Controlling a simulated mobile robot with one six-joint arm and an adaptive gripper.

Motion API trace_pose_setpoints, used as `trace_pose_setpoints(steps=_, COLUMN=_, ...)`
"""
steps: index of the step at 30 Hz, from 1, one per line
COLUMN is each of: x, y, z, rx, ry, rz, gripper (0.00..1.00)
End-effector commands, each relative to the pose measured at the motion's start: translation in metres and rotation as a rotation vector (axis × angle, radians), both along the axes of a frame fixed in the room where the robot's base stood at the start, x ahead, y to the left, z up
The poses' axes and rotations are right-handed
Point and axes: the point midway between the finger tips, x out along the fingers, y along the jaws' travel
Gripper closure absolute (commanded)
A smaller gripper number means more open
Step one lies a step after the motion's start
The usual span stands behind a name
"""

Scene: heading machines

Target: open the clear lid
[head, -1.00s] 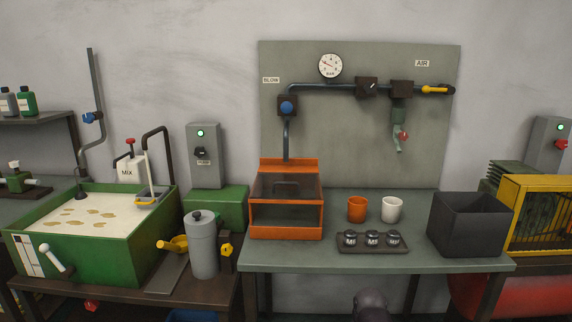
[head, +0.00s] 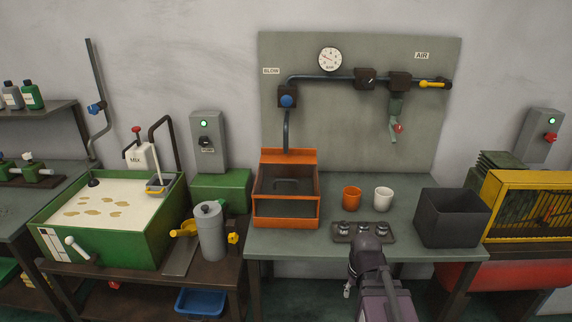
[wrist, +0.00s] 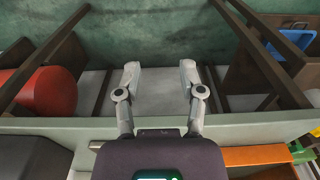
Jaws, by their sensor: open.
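The clear lid (head: 268,187) lies over the top of an orange box (head: 286,224) at the left of the grey-green bench. It looks closed, with a dark handle on it. Part of the orange box also shows at the lower right of the wrist view (wrist: 255,155). My gripper (wrist: 160,82) is open and empty, fingers apart over the floor in front of the bench edge. In the head view, my gripper (head: 348,289) is low, right of the orange box and apart from it, mostly hidden by my arm.
On the bench (head: 330,240), an orange cup (head: 351,199), white cup (head: 383,198), dark tray (head: 345,238) with small jars, and black bin (head: 455,227) stand right of the box. A blue valve (head: 288,100) and pipe rise behind it.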

Motion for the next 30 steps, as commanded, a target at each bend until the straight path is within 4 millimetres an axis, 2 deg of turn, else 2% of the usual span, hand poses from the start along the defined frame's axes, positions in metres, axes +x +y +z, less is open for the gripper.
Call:
trace_pose_setpoints(steps=1, x=0.001, y=0.000, z=0.019, rx=0.000, ry=-0.001, rz=0.000, gripper=0.49)
trace_pose_setpoints(steps=20, x=0.010, y=0.002, z=0.132, rx=-0.002, ry=-0.015, rz=0.023, gripper=0.49)
trace_pose_setpoints(steps=30, x=0.024, y=0.007, z=0.193, rx=-0.006, ry=-0.025, rz=0.075, gripper=0.49)
